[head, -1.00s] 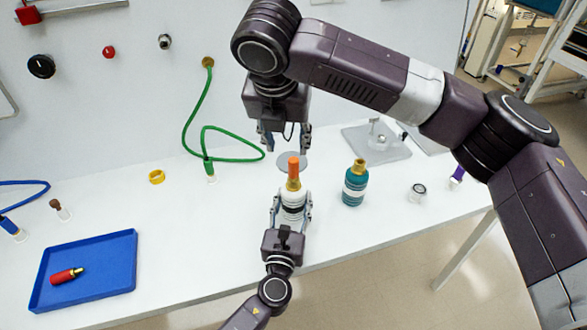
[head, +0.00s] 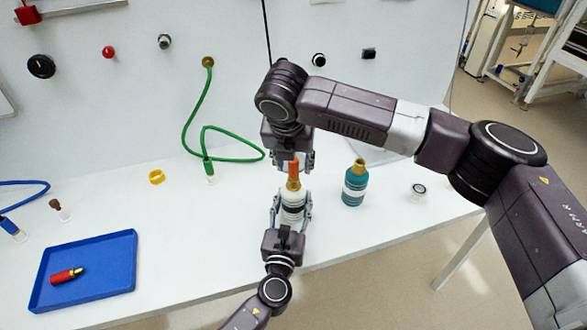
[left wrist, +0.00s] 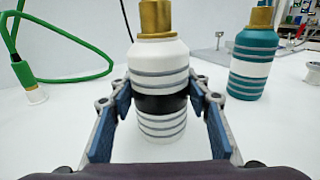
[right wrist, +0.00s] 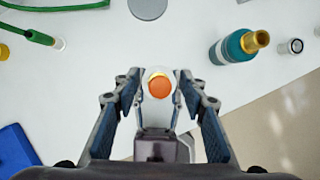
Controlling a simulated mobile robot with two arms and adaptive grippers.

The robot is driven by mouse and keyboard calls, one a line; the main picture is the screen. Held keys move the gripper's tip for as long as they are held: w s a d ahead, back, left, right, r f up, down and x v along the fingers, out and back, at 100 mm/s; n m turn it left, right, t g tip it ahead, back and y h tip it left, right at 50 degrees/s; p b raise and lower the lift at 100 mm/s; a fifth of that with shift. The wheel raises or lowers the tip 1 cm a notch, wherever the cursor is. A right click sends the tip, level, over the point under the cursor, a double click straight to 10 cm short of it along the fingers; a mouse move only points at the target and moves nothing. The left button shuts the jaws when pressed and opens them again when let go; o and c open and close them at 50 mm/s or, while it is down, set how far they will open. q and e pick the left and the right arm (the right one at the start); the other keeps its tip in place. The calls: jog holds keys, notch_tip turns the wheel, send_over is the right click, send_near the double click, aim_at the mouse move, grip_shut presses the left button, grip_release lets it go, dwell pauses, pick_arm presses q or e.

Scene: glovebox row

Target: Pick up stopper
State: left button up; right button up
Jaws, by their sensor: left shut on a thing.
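An orange stopper (head: 294,169) stands upright in the gold neck of a white bottle (head: 293,198) with a black band. My left gripper (head: 291,206) is shut on the bottle; the left wrist view shows its pads on both sides of the black band (left wrist: 160,103). The bottle stands upright. My right gripper (head: 293,164) points down at the stopper from above. In the right wrist view its open fingers lie either side of the orange top (right wrist: 160,86), with gaps on both sides. The stopper is out of the left wrist view.
A teal bottle (head: 355,188) with a gold neck stands just right of the held bottle. A small clear jar (head: 418,191) is further right. A green hose (head: 203,115) loops at the back left. A blue tray (head: 115,245) holds a red item (head: 64,276) at front left.

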grip_shut()
dwell(0.3)
notch_tip(320, 180, up, 17)
dwell(1.0)
pick_arm(q)
jog(key=o, duration=1.4)
